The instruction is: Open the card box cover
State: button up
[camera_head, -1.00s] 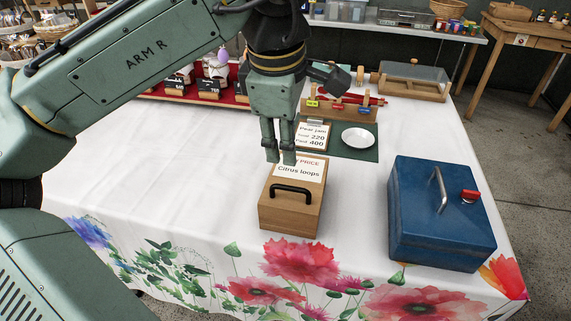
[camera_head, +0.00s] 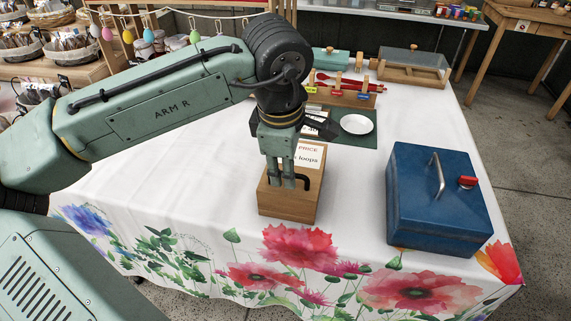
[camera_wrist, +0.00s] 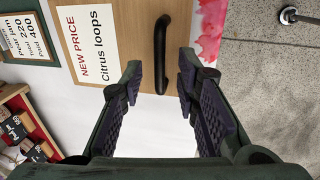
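The card box is a small wooden box (camera_head: 287,209) near the table's front edge, its cover lying flat. A black bar handle (camera_head: 303,182) stands on the cover, beside a white card (camera_head: 309,153) reading "NEW PRICE Citrus loops". My gripper (camera_head: 283,183) is low over the cover at the handle and hides part of it. In the wrist view, my open fingers (camera_wrist: 161,78) stand on either side of the handle's near end (camera_wrist: 161,45), with gaps showing. The cover (camera_wrist: 132,30) and the card (camera_wrist: 88,45) also show there.
A blue metal box (camera_head: 440,225) with a handle and red latch stands to the right. Behind are a green mat (camera_head: 345,155) with a white plate (camera_head: 356,124), and a wooden rack (camera_head: 345,97). The tablecloth to the left is clear.

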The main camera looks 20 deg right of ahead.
grip_shut()
dwell(0.8)
